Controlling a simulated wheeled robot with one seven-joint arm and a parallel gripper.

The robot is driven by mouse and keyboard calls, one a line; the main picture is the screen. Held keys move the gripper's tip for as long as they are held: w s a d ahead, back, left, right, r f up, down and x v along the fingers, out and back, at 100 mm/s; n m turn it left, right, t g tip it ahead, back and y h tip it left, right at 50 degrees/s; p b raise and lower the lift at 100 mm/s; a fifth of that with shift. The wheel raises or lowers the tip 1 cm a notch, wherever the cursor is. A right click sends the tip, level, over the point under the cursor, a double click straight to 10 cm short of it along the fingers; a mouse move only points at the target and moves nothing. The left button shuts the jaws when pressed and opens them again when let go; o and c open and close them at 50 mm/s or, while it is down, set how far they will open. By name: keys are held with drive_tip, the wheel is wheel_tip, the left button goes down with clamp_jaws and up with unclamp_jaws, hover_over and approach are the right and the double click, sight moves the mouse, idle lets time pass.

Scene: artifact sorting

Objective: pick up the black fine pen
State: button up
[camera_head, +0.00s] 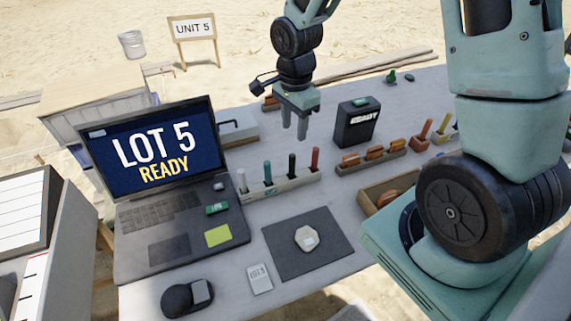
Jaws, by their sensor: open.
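A black pen (291,166) stands upright in a pale holder (295,184) at the middle of the table. I cannot tell from here how fine any tip is. My gripper (294,136) hangs fingers down, open and empty, above and behind the holder, over the black pen's side of it. The lower part of the black pen is hidden in the holder.
A laptop (165,220) stands open at left. A dark mat (285,262) with a pale octagonal piece (307,238) lies in front. A black box (356,124) and a rack of orange-brown pieces (365,162) are right. My arm covers the table's right side.

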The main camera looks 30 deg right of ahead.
sight(293, 156)
wheel_tip(293, 156, down, 10)
drive_tip(key=shift+f, duration=0.1)
drive_tip(key=shift+w+f+p, duration=0.15)
drive_tip(key=shift+f+p, duration=0.1)
drive_tip(key=shift+f, duration=1)
drive_tip(key=shift+w+f+p, duration=0.1)
drive_tip(key=shift+f+p, duration=0.15)
drive_tip(key=shift+f, duration=1)
clamp_jaws()
